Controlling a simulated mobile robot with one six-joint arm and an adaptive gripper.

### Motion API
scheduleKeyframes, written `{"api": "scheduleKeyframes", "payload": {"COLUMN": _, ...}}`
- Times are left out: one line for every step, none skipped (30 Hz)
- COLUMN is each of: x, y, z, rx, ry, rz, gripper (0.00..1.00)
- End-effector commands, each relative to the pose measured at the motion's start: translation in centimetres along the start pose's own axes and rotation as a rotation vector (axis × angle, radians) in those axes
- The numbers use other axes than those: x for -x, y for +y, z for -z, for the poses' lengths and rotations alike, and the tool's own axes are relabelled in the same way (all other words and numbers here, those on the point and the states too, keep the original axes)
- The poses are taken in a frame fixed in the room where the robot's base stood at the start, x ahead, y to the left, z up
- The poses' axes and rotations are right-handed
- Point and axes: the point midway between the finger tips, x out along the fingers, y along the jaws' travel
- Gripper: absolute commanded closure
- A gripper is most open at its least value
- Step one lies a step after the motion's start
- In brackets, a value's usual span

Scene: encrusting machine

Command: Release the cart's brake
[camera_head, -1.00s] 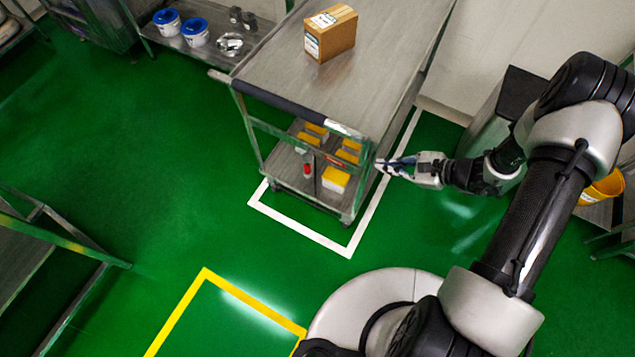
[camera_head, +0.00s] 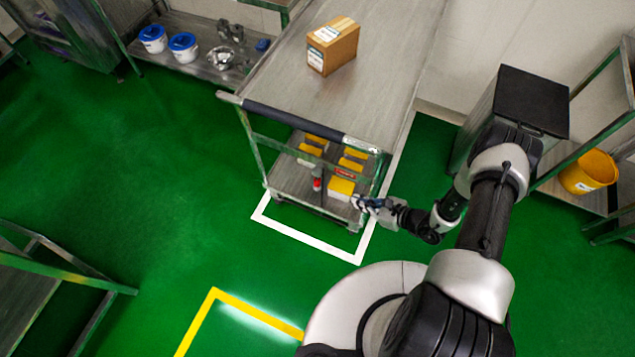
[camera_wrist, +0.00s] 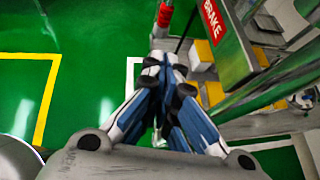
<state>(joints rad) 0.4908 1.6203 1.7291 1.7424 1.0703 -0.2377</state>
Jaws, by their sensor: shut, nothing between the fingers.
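In the wrist view the red handle (camera_wrist: 165,15) is at the top, just beyond my fingertips, left of a red BRAKE sign (camera_wrist: 212,20). My gripper (camera_head: 358,202) is low at the cart's front right corner, right of the handle. In the wrist view my gripper (camera_wrist: 165,62) is shut and empty. Whether it touches the lever cannot be told.
A cardboard box (camera_head: 333,46) sits on the cart's top. White boxes with yellow lids (camera_head: 340,188) fill the lower shelf. A dark-topped cabinet (camera_head: 530,100) and a yellow bucket (camera_head: 588,172) are at the right. Green floor left of the cart is clear.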

Motion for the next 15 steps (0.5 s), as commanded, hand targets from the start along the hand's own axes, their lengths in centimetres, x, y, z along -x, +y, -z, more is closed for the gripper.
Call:
{"api": "scheduleKeyframes", "payload": {"x": -0.4, "y": 0.1, "z": 0.1, "rx": -0.001, "ry": 0.0, "rz": 0.0, "gripper": 1.0}}
{"api": "scheduleKeyframes", "payload": {"x": -0.6, "y": 0.1, "z": 0.1, "rx": 0.0, "ry": 0.0, "rz": -0.001, "gripper": 1.0}}
{"api": "scheduleKeyframes", "payload": {"x": -1.1, "y": 0.1, "z": 0.1, "rx": 0.0, "ry": 0.0, "rz": -0.003, "gripper": 1.0}}
{"api": "scheduleKeyframes", "payload": {"x": -1.6, "y": 0.1, "z": 0.2, "rx": 0.001, "ry": 0.0, "rz": -0.004, "gripper": 1.0}}
{"api": "scheduleKeyframes", "payload": {"x": -2.1, "y": 0.2, "z": 0.2, "rx": 0.001, "ry": 0.0, "rz": -0.004, "gripper": 1.0}}
{"api": "scheduleKeyframes", "payload": {"x": -2.8, "y": 0.2, "z": 0.2, "rx": 0.002, "ry": 0.0, "rz": -0.005, "gripper": 1.0}}
{"api": "scheduleKeyframes", "payload": {"x": -3.5, "y": 0.2, "z": 0.2, "rx": 0.002, "ry": 0.0, "rz": -0.005, "gripper": 1.0}}
{"api": "scheduleKeyframes", "payload": {"x": -4.1, "y": 0.2, "z": 0.2, "rx": 0.003, "ry": 0.0, "rz": -0.006, "gripper": 1.0}}
{"api": "scheduleKeyframes", "payload": {"x": -5.0, "y": 0.2, "z": 0.3, "rx": 0.002, "ry": 0.0, "rz": -0.006, "gripper": 1.0}}
{"api": "scheduleKeyframes", "payload": {"x": -5.7, "y": 0.2, "z": 0.3, "rx": 0.004, "ry": 0.0, "rz": -0.007, "gripper": 1.0}}
{"api": "scheduleKeyframes", "payload": {"x": -6.4, "y": 0.2, "z": 0.3, "rx": 0.004, "ry": 0.0, "rz": -0.006, "gripper": 1.0}}
{"api": "scheduleKeyframes", "payload": {"x": -7.2, "y": 0.2, "z": 0.3, "rx": 0.004, "ry": 0.0, "rz": -0.006, "gripper": 1.0}}
{"api": "scheduleKeyframes", "payload": {"x": -7.9, "y": 0.3, "z": 0.3, "rx": 0.003, "ry": 0.0, "rz": -0.006, "gripper": 1.0}}
{"api": "scheduleKeyframes", "payload": {"x": -8.5, "y": 0.2, "z": 0.3, "rx": 0.003, "ry": 0.0, "rz": -0.006, "gripper": 1.0}}
{"api": "scheduleKeyframes", "payload": {"x": -9.3, "y": 0.2, "z": 0.3, "rx": 0.003, "ry": 0.0, "rz": -0.005, "gripper": 1.0}}
